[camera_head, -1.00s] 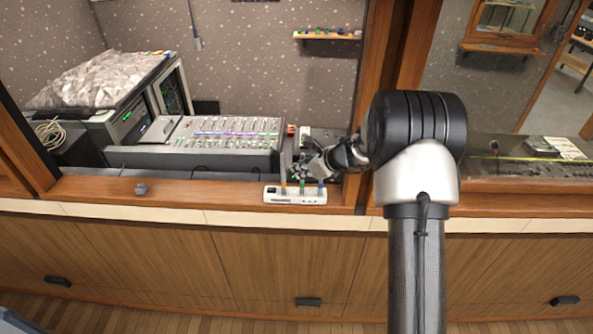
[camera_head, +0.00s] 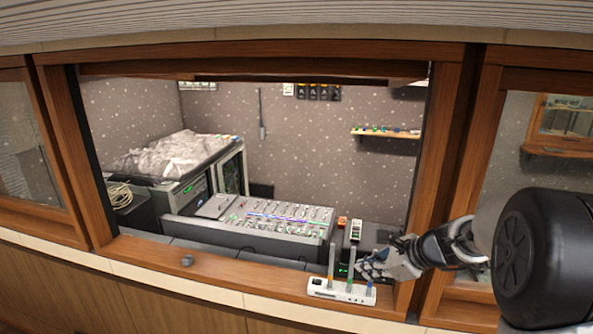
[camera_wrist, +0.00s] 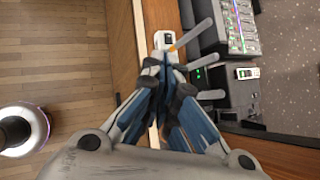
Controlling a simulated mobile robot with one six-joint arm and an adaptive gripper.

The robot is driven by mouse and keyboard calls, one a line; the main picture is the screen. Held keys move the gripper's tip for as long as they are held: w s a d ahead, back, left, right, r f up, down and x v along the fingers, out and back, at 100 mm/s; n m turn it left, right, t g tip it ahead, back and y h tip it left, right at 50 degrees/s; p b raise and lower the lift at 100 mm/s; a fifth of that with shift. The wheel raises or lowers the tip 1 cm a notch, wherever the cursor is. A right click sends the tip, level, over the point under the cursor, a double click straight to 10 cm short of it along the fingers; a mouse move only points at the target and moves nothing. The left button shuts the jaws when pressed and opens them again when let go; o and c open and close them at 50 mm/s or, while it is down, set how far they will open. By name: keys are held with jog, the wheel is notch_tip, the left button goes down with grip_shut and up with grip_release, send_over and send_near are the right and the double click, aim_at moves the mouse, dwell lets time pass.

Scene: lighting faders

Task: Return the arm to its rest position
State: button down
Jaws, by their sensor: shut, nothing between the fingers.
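My gripper (camera_head: 366,268) is at the right end of the window opening, just above the white fader box on the sill. In the wrist view my gripper (camera_wrist: 166,62) has its blue-grey fingers together with nothing held. The white fader box (camera_head: 322,288) has upright levers, one with an orange base, one green and one blue. The box shows partly in the wrist view (camera_wrist: 163,40), beyond the fingertips, where the fingers hide some of it. I cannot tell whether the fingers touch a lever. My arm comes in from the right.
A mixing console (camera_head: 270,222) with lit faders stands behind the sill. The wooden window post (camera_head: 430,200) is close to my arm. The sill's middle is clear.

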jog(key=s+a+f+n+g+h+b, duration=0.1)
jog(key=s+a+f+n+b, duration=0.1)
jog(key=s+a+n+b, duration=0.5)
jog(key=s+a+f+n+g+b, duration=0.15)
jog(key=s+n, duration=0.35)
jog(key=s, duration=0.5)
jog(key=s+f+n+h+b, duration=0.2)
jog(key=s+f+n+b, duration=0.3)
jog(key=s, duration=0.3)
jog(key=s+d+f+n+h+b, duration=0.1)
jog(key=s+f+n+h+b, duration=0.1)
jog(key=s+f+n+b, duration=0.3)
jog(key=s+n, duration=0.2)
jog(key=s, duration=0.2)
jog(key=shift+s+d+f+h+b, duration=0.2)
jog(key=shift+s+d+h+b, duration=0.05)
jog(key=shift+d+h+b, duration=0.05)
jog(key=shift+w, duration=0.1)
